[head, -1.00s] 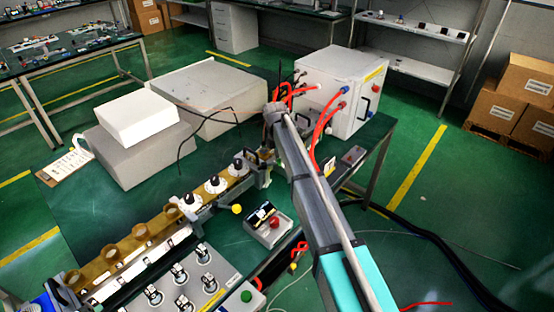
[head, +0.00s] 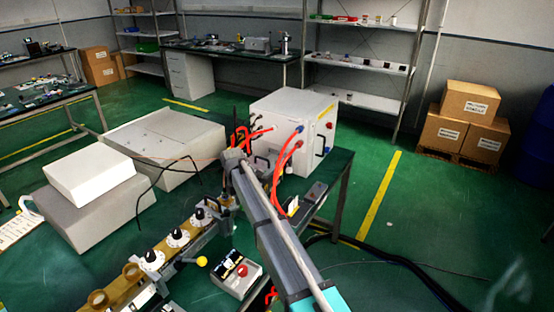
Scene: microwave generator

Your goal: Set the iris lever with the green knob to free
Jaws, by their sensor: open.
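The green-knobbed iris lever is not in the current head view; the lower part of the apparatus is cut off by the bottom edge. A yellow knob (head: 201,261) on a lever shows beside the brass-coloured waveguide run (head: 125,288). My gripper (head: 226,203) is small and partly hidden by my own arm, above the far end of that run, beyond the yellow knob. Its jaws are open and I see nothing held in them.
A white cabinet (head: 290,125) with red cables stands behind my arm. Grey boxes (head: 165,140) lie left. Green floor is open at right.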

